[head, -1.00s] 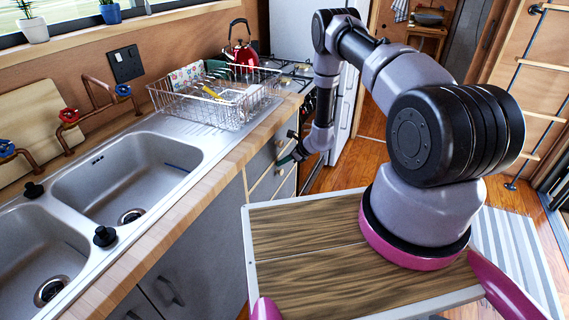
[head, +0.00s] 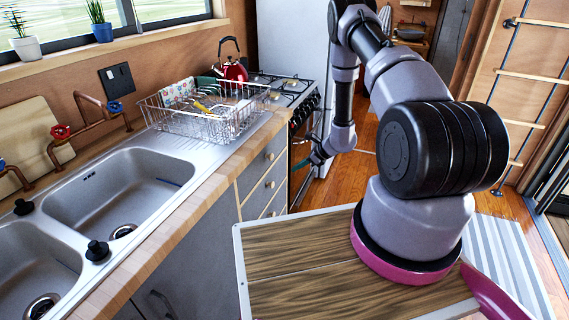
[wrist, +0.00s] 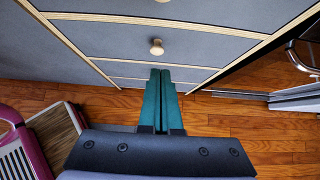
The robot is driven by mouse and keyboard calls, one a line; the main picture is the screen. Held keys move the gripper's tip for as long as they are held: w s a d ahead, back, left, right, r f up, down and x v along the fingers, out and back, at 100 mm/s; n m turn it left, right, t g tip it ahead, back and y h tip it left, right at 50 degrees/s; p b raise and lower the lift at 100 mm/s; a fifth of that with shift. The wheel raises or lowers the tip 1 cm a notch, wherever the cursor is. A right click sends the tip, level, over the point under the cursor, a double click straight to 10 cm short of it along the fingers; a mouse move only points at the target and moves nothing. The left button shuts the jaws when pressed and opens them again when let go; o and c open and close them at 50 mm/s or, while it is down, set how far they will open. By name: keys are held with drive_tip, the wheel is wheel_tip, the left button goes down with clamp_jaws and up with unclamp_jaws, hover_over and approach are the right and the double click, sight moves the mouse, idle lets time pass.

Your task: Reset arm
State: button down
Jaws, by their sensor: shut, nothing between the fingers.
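My gripper (head: 316,158) hangs in front of the oven and beside the drawers in the head view, small and partly dark. In the wrist view its two teal fingers (wrist: 160,98) lie together, shut with nothing between them. They point toward the grey drawer fronts (wrist: 165,72), which have a round wooden knob (wrist: 156,47). My arm is bent, with its elbow raised above the wooden top of my base.
The counter holds a double sink (head: 118,195) and a wire dish rack (head: 205,125). A red kettle (head: 233,70) stands near the stove (head: 283,88). Wooden floor (head: 352,178) is clear beyond my arm. A ladder (head: 525,75) stands at the right.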

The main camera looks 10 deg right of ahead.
drive_tip(key=s+a+r+n+g, duration=0.15)
drive_tip(key=r+n, duration=0.25)
drive_tip(key=r, duration=0.8)
drive_tip(key=s+a+r+n, duration=0.2)
drive_tip(key=a+r+n, duration=0.1)
drive_tip(key=r, duration=1)
drive_tip(key=s+a+r+n, duration=0.2)
drive_tip(key=r+n, duration=0.2)
drive_tip(key=r, duration=0.8)
drive_tip(key=s+r+n+h, duration=0.1)
drive_tip(key=s+r+n, duration=0.4)
drive_tip(key=s+r, duration=0.75)
drive_tip(key=s+d+r+n+t+h, duration=0.1)
drive_tip(key=s+d+r+n+h, duration=0.1)
drive_tip(key=s, duration=0.5)
drive_tip(key=s+d+r+n+t+h, duration=0.2)
drive_tip(key=s+d+r+n, duration=0.1)
drive_tip(key=s, duration=0.4)
drive_tip(key=shift+r, duration=0.9)
